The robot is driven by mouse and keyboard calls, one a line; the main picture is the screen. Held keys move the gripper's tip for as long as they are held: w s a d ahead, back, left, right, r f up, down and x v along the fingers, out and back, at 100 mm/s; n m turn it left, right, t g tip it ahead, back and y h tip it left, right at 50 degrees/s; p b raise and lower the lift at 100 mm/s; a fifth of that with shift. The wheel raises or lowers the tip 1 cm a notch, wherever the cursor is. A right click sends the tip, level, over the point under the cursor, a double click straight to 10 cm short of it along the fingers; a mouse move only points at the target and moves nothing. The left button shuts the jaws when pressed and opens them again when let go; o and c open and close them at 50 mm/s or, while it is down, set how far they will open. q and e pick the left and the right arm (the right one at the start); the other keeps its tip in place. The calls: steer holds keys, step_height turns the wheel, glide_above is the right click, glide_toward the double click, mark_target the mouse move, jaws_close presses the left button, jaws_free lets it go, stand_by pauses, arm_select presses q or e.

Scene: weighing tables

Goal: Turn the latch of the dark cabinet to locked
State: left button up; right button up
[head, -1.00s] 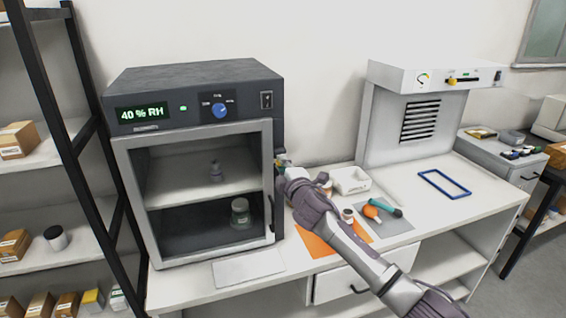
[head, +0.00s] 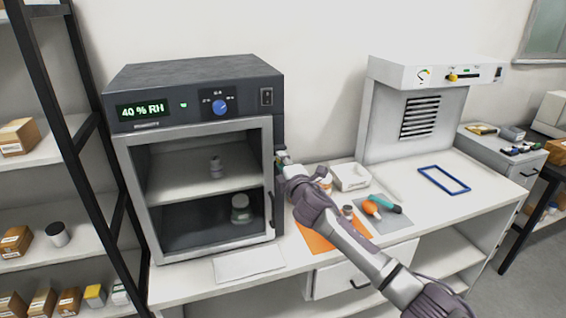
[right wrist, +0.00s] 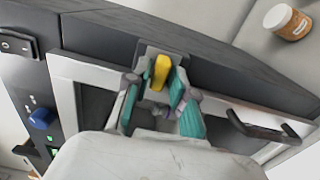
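The dark cabinet (head: 215,75) stands at the left of the bench. Its grey-framed glass door (head: 195,130) looks shut, with two small containers behind the glass. The yellow latch (right wrist: 161,72) sits on a grey mount at the door's edge in the right wrist view. My right gripper (right wrist: 163,84) is open, its teal-padded fingertips on either side of the latch; I cannot tell whether they touch it. In the head view my right gripper (head: 281,160) is at the cabinet's right front edge, where it mostly hides the latch. My left gripper is not in view.
The dark door handle (right wrist: 262,128) is close to the right finger. Right of the cabinet are an orange mat (head: 312,240), a white tray (head: 350,177), an orange and teal tool (head: 383,205) and a blue frame (head: 444,179). A shelf rack (head: 75,150) stands at left.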

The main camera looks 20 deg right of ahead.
steer(key=shift+o, duration=0.6)
steer(key=s, duration=1.2)
steer(key=shift+d, duration=0.2)
